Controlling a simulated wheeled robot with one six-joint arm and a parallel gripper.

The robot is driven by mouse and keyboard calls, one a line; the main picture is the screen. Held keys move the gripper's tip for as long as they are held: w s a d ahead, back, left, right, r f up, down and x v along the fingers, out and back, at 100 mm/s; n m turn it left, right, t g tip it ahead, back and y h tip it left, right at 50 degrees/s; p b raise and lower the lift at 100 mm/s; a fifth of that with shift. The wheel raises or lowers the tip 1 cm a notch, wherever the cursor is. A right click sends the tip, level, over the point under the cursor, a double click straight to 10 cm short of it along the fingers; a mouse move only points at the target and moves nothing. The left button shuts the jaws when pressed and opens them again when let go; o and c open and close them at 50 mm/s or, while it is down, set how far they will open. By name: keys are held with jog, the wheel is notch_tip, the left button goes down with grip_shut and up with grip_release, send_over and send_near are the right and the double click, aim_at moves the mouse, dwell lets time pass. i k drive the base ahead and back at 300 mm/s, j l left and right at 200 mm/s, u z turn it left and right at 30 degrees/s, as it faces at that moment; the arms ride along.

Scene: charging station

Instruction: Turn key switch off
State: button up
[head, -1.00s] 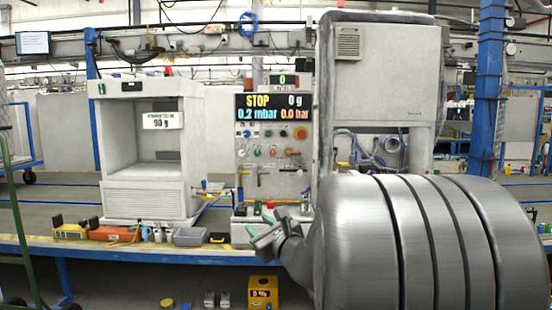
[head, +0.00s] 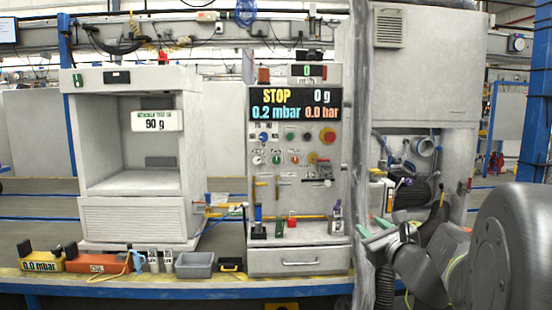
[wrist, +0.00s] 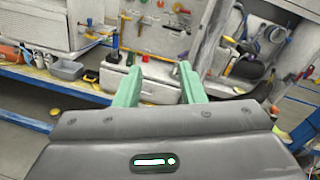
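I cannot tell which small control is the key switch. Its display (head: 295,104) reads STOP, 0 g, 0.2 mbar and 0.0 bar. My gripper (head: 374,227) is to the lower right of the panel and apart from its controls. In the wrist view my gripper (wrist: 158,86) shows two green fingers spread apart with nothing between them. The lower panel and drawer are beyond them.
A blue-edged bench (head: 210,288) runs along the front. A grey bin (head: 195,265), an orange device (head: 103,263) and a yellow meter (head: 42,262) sit on it. A large open-fronted cabinet (head: 139,220) stands left of the panel. A grey post (head: 361,150) stands right of it.

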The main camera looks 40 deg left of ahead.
aim_at(256, 160)
jog(key=i+j, duration=0.15)
jog(key=j, duration=0.45)
jog(key=i+j, duration=0.1)
jog(key=j, duration=0.5)
jog(key=i+j+z, duration=0.1)
jog(key=j, duration=0.45)
jog(key=i+j, duration=0.15)
jog(key=j, duration=0.45)
jog(key=i+j+z, duration=0.1)
jog(key=j, duration=0.5)
jog(key=i+j, duration=0.1)
jog(key=j, duration=0.5)
